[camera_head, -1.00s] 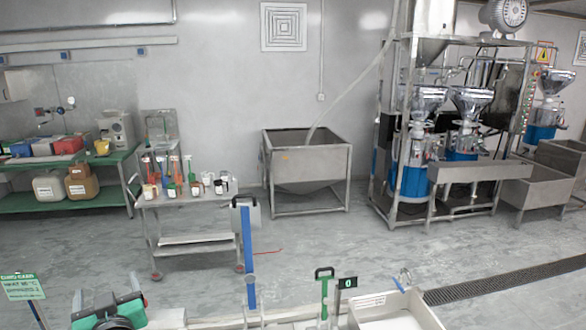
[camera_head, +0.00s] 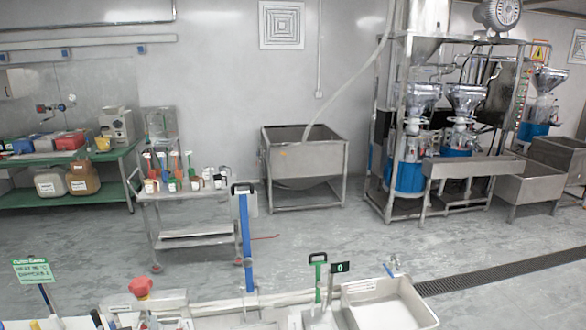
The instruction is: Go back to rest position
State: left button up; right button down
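Neither of my grippers shows in the head view, and no arm of mine can be made out. At the bottom edge a near work surface is partly cut off. A red-topped item (camera_head: 141,287) stands at the lower left near a green sign (camera_head: 33,270).
A steel trolley (camera_head: 190,242) with cups and tools stands ahead. A steel hopper bin (camera_head: 304,170) and the grinder machine (camera_head: 440,130) stand behind. A green bench (camera_head: 60,198) is at the left. Grey floor between is clear, with a drain grate (camera_head: 500,276) at the right.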

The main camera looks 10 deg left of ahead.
pick_arm(q)
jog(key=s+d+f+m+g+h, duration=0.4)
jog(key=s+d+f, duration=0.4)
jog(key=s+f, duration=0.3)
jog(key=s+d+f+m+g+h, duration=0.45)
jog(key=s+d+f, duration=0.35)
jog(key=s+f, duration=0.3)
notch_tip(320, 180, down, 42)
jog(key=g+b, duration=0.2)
jog(key=b, duration=1)
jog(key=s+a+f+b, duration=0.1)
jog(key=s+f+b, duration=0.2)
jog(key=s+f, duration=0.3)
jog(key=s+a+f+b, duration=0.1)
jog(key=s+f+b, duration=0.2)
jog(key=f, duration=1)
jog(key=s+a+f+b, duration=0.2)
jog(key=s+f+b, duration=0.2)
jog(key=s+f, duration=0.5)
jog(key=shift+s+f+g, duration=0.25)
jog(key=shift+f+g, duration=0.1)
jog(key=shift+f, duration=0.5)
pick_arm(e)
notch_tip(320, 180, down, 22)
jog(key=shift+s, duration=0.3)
